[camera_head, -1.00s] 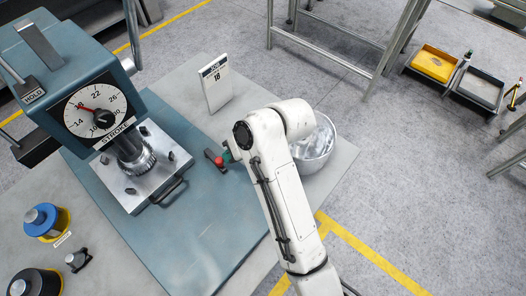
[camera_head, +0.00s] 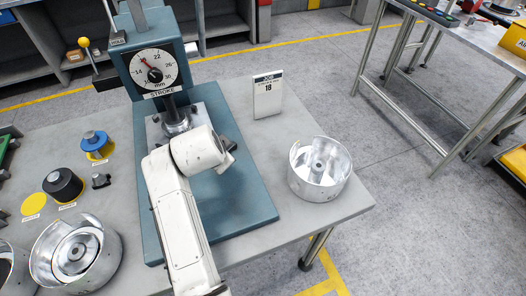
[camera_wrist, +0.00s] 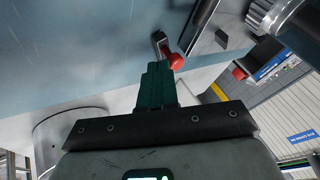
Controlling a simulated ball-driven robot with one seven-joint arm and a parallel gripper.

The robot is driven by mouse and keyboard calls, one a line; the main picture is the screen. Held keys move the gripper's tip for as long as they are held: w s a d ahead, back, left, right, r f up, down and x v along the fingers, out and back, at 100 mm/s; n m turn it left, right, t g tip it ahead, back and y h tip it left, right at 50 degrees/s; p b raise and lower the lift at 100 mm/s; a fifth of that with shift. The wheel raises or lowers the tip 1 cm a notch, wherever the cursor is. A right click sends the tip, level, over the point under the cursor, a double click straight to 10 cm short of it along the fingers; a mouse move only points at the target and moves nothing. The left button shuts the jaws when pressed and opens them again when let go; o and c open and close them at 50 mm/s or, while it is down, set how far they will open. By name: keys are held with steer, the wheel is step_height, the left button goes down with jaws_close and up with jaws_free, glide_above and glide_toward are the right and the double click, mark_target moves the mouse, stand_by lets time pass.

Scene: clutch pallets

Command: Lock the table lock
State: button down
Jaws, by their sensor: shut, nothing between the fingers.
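A short dark lever with a red knob (camera_wrist: 176,61), which looks like the table lock, shows in the wrist view. It stands at the edge of the press's metal table. My gripper (camera_wrist: 160,68) has its dark green fingers closed together. Their tips are right beside the red knob; I cannot tell whether they touch it. In the head view my white arm hides the lever, the fingers and part of the press table (camera_head: 155,130). The press (camera_head: 150,40) with its STROKE dial (camera_head: 152,69) stands behind my arm on a blue-green base plate (camera_head: 240,200).
A card marked 18 (camera_head: 267,97) and an open silver housing (camera_head: 320,170) stand right of the press. Blue (camera_head: 95,143) and black (camera_head: 63,184) cylinders and another silver housing (camera_head: 75,252) are at left. The plate right of my arm is clear.

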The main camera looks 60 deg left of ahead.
steer(key=s+a+m+t+b, duration=0.1)
steer(key=m+b, duration=0.1)
steer(key=s+a+m+t+h+b, duration=0.1)
steer(key=m+b, duration=0.1)
steer(key=shift+a+f+h, duration=0.15)
steer(key=shift+a+h, duration=0.15)
steer(key=shift+a+b, duration=0.35)
steer(key=shift+b, duration=0.1)
steer(key=shift+s, duration=0.1)
stand_by(0.4)
